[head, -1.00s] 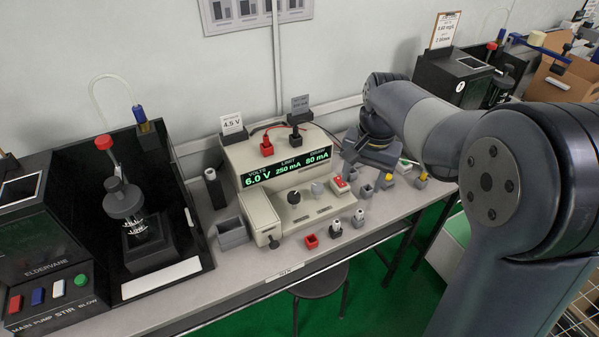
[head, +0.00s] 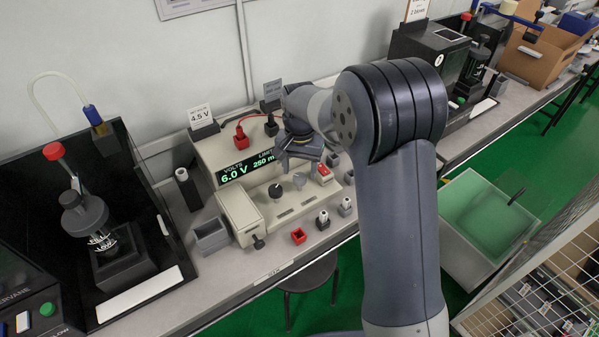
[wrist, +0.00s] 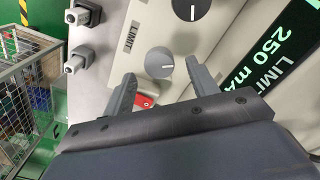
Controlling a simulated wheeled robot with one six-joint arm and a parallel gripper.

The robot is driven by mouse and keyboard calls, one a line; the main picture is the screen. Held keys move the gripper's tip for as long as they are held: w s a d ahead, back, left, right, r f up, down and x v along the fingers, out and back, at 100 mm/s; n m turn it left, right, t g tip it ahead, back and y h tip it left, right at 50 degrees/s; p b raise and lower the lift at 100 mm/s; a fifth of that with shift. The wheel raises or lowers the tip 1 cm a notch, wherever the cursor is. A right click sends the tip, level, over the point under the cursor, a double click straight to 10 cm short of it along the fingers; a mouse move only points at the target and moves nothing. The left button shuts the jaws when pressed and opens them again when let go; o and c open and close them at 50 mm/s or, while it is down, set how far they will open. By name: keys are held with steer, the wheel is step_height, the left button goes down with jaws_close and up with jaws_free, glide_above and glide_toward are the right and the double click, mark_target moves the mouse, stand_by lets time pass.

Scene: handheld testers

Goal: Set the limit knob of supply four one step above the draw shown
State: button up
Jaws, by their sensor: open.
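The supply (head: 205,152) is a cream bench unit whose display (head: 240,168) reads 6.0 V and a limit of 250 mA; my arm hides its draw reading. A black knob (head: 275,190) and a light grey knob (head: 300,180) stand on its sloping front. In the wrist view a dark knob (wrist: 190,8) is at the top edge and the grey knob (wrist: 160,66) lies below it. A LIMIT label (wrist: 128,36) sits beside them; I cannot tell which knob it names. My gripper (wrist: 165,84) is open and empty, its fingers spread on either side below the grey knob.
A red switch (head: 323,172) is right of the knobs, partly behind a finger in the wrist view. A 4.5 V card (head: 200,115) and red and black plugs are on top.

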steer(key=shift+f, duration=1)
steer(key=shift+c, duration=0.2)
steer(key=c, duration=1)
steer(key=shift+o, duration=0.2)
